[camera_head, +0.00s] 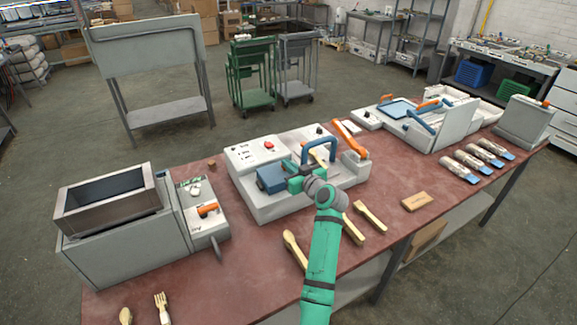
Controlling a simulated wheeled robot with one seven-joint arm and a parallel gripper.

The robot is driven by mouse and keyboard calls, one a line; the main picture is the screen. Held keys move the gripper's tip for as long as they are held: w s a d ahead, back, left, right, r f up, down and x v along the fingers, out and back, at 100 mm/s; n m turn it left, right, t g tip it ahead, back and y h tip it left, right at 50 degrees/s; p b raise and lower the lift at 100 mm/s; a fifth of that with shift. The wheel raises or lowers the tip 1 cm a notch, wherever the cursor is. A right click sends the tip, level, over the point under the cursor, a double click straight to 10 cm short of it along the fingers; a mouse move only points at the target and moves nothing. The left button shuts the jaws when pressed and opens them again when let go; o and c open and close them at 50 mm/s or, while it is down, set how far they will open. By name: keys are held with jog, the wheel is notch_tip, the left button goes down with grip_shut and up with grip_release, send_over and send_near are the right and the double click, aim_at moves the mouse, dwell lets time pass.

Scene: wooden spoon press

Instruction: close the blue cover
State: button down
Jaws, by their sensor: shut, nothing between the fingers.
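The press (262,207) is a low white machine in the middle of the red table. A blue arched handle (319,143) stands upright on it, and a blue-grey block (271,179) sits on its left part. I cannot tell which of these blue parts belongs to the blue cover. My gripper (288,182) is over the press, shut and empty, right beside the blue-grey block and below the handle. Whether it touches either is hard to tell. My gripper and wrist hide part of the press top. A pale wooden piece (317,154) shows near the handle.
An orange lever (350,139) rises at the press's right. A grey box machine (110,215) stands left. Another white machine (441,128) with blue parts stands right. Wooden spoons (294,249) and a wooden block (416,201) lie in front; packed cutlery (476,158) lies right.

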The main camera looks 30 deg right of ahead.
jog(key=shift+r, duration=0.45)
notch_tip(320, 180, up, 3)
jog(key=shift+a, duration=0.1)
jog(key=d+v, duration=0.1)
jog(key=v, duration=0.9)
jog(key=shift+a, duration=0.5)
jog(key=shift+a, duration=0.1)
